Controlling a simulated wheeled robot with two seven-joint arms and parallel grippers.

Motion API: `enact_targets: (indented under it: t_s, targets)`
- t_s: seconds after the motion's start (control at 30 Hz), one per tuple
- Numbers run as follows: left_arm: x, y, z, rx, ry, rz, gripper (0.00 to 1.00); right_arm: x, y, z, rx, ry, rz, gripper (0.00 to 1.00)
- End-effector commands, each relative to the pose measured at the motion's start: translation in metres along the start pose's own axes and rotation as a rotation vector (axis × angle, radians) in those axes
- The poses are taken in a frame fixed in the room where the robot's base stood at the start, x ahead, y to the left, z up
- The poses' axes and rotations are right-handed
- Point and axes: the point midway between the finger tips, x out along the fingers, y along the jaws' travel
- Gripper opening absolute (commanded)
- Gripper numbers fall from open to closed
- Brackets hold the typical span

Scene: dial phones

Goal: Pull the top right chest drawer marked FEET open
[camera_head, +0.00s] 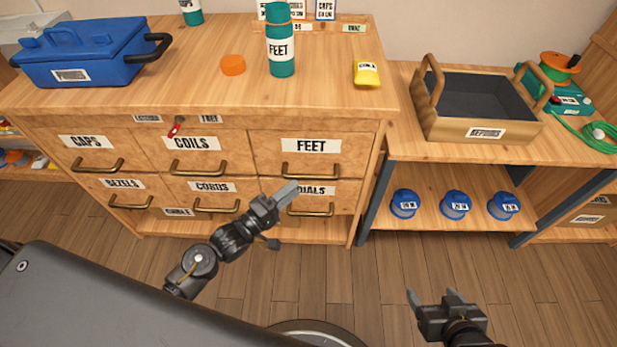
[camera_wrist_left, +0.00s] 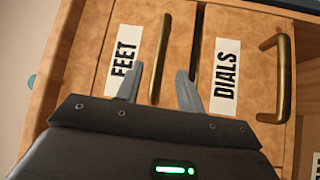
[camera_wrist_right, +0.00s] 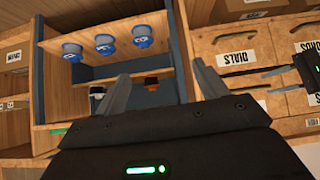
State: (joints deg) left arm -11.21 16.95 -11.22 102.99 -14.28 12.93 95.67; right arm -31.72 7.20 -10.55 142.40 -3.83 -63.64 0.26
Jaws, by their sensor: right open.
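The FEET drawer (camera_head: 311,152) is the top right one of the wooden chest and looks shut. Its bronze bar handle (camera_head: 311,171) runs sideways below the label. My left gripper (camera_head: 284,190) is in front of the chest, just below and left of that handle. In the left wrist view the FEET handle (camera_wrist_left: 160,60) shows between the two spread fingertips (camera_wrist_left: 161,80), not gripped; I cannot tell how deep between them it lies. My right gripper (camera_head: 431,294) is open and empty above the floor, right of the chest; its fingers also show in the right wrist view (camera_wrist_right: 157,85).
The DIALS drawer (camera_wrist_left: 225,70) lies directly below FEET, its handle (camera_head: 310,209) close to my left gripper. A teal FEET bottle (camera_head: 280,55), an orange cap (camera_head: 232,65) and a blue toolbox (camera_head: 85,50) stand on the chest. The floor in front is clear.

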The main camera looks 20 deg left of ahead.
Motion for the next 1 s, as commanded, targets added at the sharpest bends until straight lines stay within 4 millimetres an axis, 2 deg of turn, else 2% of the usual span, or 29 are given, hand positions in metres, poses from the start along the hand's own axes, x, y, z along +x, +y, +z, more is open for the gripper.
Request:
enact_targets:
  t_s: [0.1, 0.3, 0.5, 0.77, 1.0]
  targets:
    - [0.024, 0.000, 0.000, 0.001, 0.000, 0.003, 0.38, 0.003, -0.004, -0.010, -0.009, 0.062, -0.011, 0.72]
    - [0.053, -0.001, 0.000, 0.002, 0.001, 0.000, 0.38, 0.004, -0.011, -0.026, -0.022, 0.153, -0.029, 0.72]
    - [0.066, 0.000, 0.000, 0.001, 0.001, -0.001, 0.38, 0.003, -0.015, -0.034, -0.028, 0.197, -0.038, 0.72]
    - [0.067, 0.000, 0.000, 0.002, 0.000, -0.001, 0.38, 0.003, -0.015, -0.035, -0.029, 0.201, -0.039, 0.72]
    - [0.067, 0.000, 0.000, 0.002, 0.000, -0.001, 0.09, 0.003, -0.015, -0.034, -0.029, 0.200, -0.039, 0.72]
